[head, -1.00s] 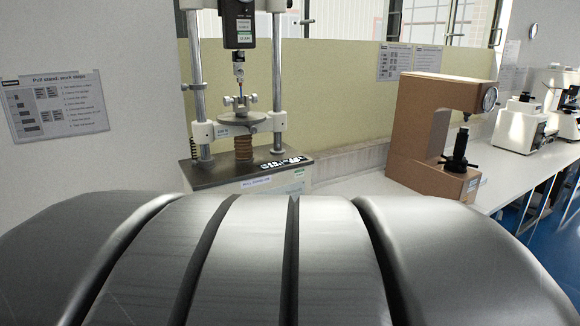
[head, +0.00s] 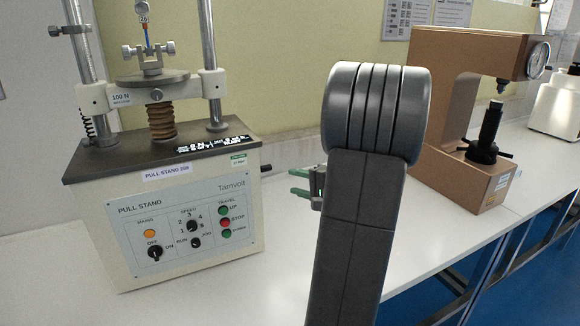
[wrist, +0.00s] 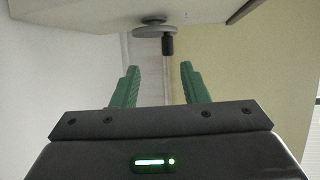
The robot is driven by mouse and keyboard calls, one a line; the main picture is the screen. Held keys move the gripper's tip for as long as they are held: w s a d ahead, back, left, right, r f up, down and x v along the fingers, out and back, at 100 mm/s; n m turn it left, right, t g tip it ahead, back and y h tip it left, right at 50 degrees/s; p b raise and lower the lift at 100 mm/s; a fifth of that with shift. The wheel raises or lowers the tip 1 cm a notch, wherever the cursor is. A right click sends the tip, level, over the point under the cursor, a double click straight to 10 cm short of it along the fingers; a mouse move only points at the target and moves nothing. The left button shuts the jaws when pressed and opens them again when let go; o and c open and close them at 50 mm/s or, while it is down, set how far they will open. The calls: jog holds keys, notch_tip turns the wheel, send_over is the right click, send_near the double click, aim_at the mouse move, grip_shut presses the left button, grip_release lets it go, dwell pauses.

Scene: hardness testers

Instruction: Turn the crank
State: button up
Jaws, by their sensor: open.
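In the wrist view the crank shows as a grey disc (wrist: 152,31) with a short black handle (wrist: 168,46), on the side of a pale machine body. My gripper (wrist: 160,70) is open, its two green fingers apart and empty. The black handle lies ahead of the fingertips, slightly right of the middle of the gap, and is not between them. In the head view the green fingers of my gripper (head: 296,182) point left toward the right side of the pull stand (head: 160,215). Part of my gripper is hidden behind my arm there.
The pull stand's columns (head: 207,60) rise above its base. A brown hardness tester (head: 455,90) stands to the right of my arm, with a white device (head: 556,105) beyond it. White bench top (head: 295,245) is clear between the pull stand and my arm.

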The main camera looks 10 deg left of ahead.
aim_at(269, 169)
jog(key=x, duration=0.4)
jog(key=w+p+x, duration=0.1)
jog(key=x, duration=0.4)
jog(key=r+p+x, duration=0.1)
jog(key=x, duration=0.4)
jog(key=shift+w+d, duration=0.2)
jog(key=shift+d, duration=0.1)
grip_shut()
